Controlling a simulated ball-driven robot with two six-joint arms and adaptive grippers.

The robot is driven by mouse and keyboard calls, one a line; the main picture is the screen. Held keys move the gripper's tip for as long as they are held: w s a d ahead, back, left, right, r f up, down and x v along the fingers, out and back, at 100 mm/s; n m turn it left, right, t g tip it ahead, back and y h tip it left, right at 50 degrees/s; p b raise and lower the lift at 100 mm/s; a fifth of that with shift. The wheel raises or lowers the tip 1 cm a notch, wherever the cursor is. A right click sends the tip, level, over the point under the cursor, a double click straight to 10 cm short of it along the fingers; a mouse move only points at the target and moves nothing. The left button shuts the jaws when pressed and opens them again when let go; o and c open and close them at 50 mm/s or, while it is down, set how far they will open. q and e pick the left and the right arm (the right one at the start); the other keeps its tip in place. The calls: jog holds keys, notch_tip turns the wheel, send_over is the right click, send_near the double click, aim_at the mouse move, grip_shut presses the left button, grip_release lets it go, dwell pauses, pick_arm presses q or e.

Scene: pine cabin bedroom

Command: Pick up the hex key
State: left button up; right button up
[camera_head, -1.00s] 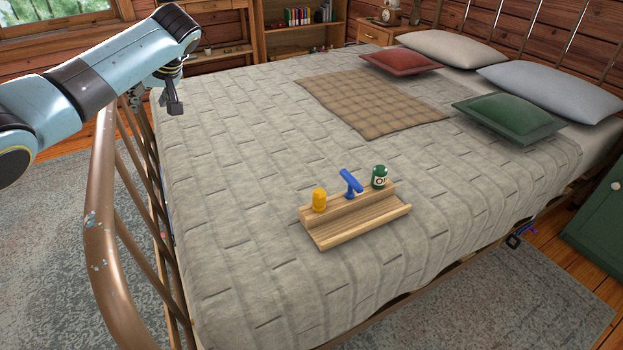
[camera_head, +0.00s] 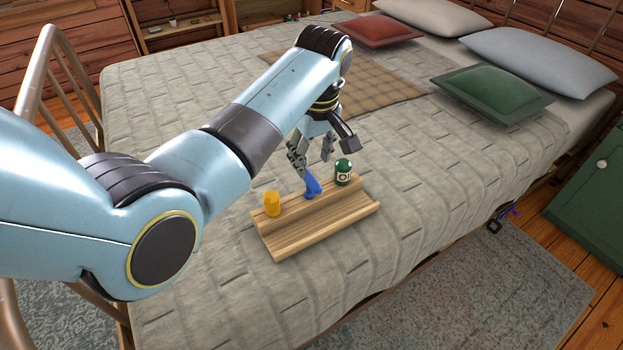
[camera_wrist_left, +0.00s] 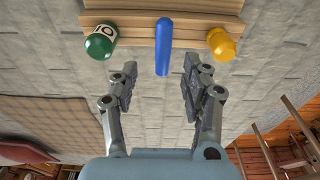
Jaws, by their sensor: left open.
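The blue T-shaped hex key (camera_head: 312,187) stands in a stepped wooden holder (camera_head: 318,226) on the bed, between a yellow piece and a green one. My left gripper (camera_head: 313,158) is open just above and behind the hex key in the head view. In the left wrist view the blue handle (camera_wrist_left: 163,45) lies between and a little beyond the two open fingers (camera_wrist_left: 162,78), apparently touching neither. The hex key's lower part is hidden. My right gripper is not in view.
The yellow piece (camera_head: 272,204) and the green labelled container (camera_head: 343,172) stand close on either side of the hex key. Pillows (camera_head: 495,92) and a plaid blanket (camera_head: 375,88) lie farther back. The bedspread (camera_head: 420,190) right of the holder is clear.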

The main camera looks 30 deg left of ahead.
aim_at(309, 176)
pick_arm(q)
jog(key=shift+w+f, duration=0.15)
jog(key=shift+f, duration=0.8)
jog(key=f, duration=0.1)
jog(key=f+b, duration=0.1)
jog(key=f, duration=0.3)
jog(key=shift+a+b, duration=0.35)
jog(key=shift+a, duration=0.05)
jog(key=shift+s, duration=0.2)
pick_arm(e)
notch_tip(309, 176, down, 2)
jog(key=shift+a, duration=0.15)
pick_arm(q)
jog(key=shift+c, duration=0.2)
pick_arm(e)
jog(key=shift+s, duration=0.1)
pick_arm(q)
grip_shut()
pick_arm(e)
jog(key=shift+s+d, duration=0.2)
